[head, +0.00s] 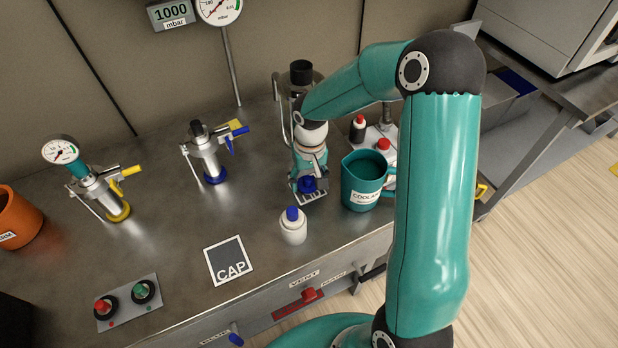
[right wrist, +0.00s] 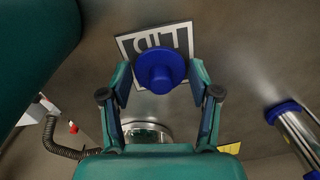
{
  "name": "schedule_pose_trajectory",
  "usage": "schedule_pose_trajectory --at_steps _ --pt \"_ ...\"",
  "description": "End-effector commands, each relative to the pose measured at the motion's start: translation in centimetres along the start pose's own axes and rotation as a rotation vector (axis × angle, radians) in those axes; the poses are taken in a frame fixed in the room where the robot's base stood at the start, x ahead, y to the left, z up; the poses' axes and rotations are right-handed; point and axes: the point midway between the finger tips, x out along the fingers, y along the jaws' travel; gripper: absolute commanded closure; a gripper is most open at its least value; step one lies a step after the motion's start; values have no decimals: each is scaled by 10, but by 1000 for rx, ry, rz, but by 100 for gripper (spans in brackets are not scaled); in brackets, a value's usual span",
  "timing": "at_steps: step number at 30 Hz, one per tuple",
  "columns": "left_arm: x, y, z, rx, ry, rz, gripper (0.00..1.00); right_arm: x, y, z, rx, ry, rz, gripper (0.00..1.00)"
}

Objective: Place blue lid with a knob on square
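The blue lid with a knob (right wrist: 160,70) is between the two fingertips of my right gripper (right wrist: 160,82), which looks shut on its sides. In the head view the blue lid (head: 307,185) shows under my right gripper (head: 308,190). A dark square with a white border and the letters LID (right wrist: 180,40) lies on the bench below the lid. The lid covers part of it in the right wrist view. Any gap between lid and square cannot be told. My left gripper is out of view.
A teal coolant jug (head: 364,180) stands close to the right of the gripper. A white bottle with a blue cap (head: 293,226) stands in front. A CAP square (head: 230,240) lies bare to the left. Metal valve posts (head: 206,155) stand further left.

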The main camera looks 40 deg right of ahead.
Motion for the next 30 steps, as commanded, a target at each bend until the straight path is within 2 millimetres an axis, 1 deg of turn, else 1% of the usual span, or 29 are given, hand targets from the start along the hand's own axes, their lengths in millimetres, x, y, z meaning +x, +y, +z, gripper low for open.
schedule_pose_trajectory --at_steps 1,2,11,14,16,20,27,30 --pt "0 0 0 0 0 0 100 0 0 0 0 0 0 25" --pt "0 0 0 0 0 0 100 0 0 0 0 0 0 21" --pt "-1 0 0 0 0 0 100 -1 -1 0 -1 0 0 21" --pt "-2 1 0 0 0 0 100 -4 -1 0 -1 1 0 21" --pt "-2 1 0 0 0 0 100 -10 -1 -1 0 4 -1 21" --pt "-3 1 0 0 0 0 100 -29 -1 -2 -2 6 0 21" --pt "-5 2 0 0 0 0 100 -78 -2 -2 -2 6 -1 21" --pt "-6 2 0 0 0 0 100 -96 -1 -1 -1 4 -1 21"
